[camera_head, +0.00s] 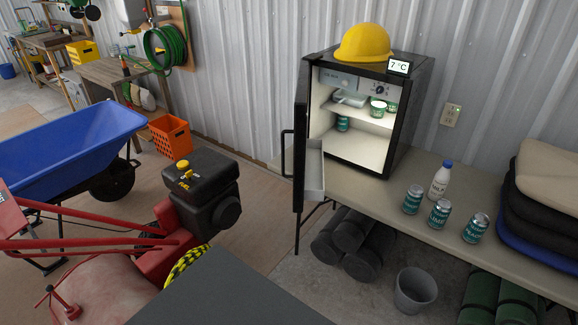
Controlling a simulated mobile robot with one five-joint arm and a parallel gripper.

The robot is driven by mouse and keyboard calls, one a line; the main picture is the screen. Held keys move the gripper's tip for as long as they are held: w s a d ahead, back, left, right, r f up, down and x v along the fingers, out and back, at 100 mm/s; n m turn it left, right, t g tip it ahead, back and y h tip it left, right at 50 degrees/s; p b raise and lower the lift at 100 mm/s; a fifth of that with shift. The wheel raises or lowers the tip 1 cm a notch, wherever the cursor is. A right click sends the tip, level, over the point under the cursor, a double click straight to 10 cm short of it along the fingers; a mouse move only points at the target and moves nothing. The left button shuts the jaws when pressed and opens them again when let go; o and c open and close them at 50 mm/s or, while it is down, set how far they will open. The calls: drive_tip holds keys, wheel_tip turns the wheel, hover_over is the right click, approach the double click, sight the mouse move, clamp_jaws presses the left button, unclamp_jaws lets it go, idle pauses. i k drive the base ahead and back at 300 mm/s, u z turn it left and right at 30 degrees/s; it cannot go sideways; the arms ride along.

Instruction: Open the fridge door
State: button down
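A small black fridge (408,125) stands on a beige folding table against the corrugated wall. Its door (301,140) is swung wide open toward the left, with the dark handle (287,152) on its outer side. The lit white inside shows shelves with a few cans and tubs. A yellow hard hat (364,44) and a small 7 °C display (399,66) sit on top. My gripper is not in this view.
The table (385,191) holds three teal cans (439,213), a milk bottle (440,181) and stacked cushions (545,200). Dark rolls (352,236) and a grey bucket (415,290) are underneath. A red machine (165,250) and blue wheelbarrow (70,150) crowd the left floor.

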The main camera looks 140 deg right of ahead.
sight(308, 182)
drive_tip(key=k, duration=0.5)
drive_tip(key=z, duration=2)
drive_tip(key=k, duration=0.5)
drive_tip(key=z, duration=1)
